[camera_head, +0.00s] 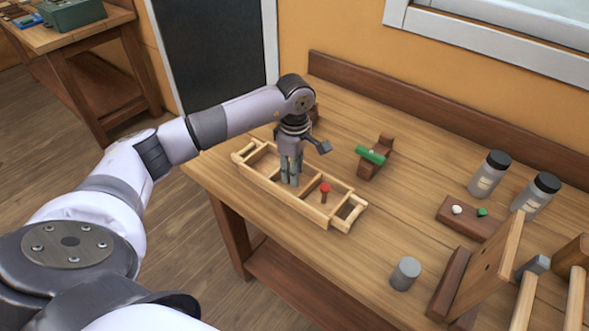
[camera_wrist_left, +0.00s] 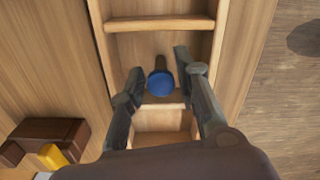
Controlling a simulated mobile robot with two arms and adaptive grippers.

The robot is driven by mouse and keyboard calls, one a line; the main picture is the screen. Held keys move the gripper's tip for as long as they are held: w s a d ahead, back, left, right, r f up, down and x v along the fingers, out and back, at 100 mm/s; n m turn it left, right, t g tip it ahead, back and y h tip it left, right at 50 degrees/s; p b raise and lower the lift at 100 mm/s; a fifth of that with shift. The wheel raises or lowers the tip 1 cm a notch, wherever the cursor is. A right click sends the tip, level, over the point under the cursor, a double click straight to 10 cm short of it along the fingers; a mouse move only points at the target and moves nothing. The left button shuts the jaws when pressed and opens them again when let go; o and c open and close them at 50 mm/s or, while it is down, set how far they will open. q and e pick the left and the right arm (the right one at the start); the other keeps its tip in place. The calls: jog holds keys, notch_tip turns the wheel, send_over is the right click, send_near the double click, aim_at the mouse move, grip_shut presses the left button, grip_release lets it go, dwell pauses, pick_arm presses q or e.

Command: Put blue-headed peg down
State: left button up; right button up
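A long wooden tray (camera_head: 331,213) with several compartments lies on the bench. My left gripper (camera_head: 289,180) points down into its middle part. In the left wrist view the blue-headed peg (camera_wrist_left: 160,84) is in a tray compartment, with its dark shaft beyond the blue head. The left gripper (camera_wrist_left: 160,72) is open around it, with a gap visible between the peg and the fingers. The peg is hidden behind the gripper in the head view. A red-headed peg (camera_head: 325,188) stands in another compartment. My right gripper is not in view.
A brown block stand with a green cylinder (camera_head: 371,155) is behind the tray. At right are a grey cylinder (camera_head: 405,273), two dark-lidded jars (camera_head: 490,174), a small brown block (camera_head: 468,217) and an upright wooden board (camera_head: 490,268). The bench between them is clear.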

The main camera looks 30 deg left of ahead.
pick_arm(q)
jog(key=shift+o, duration=0.7)
jog(key=shift+r, duration=0.1)
jog(key=shift+r, duration=0.25)
notch_tip(320, 180, up, 12)
jog(key=b, duration=0.2)
jog(key=shift+f, duration=0.15)
dwell(1.0)
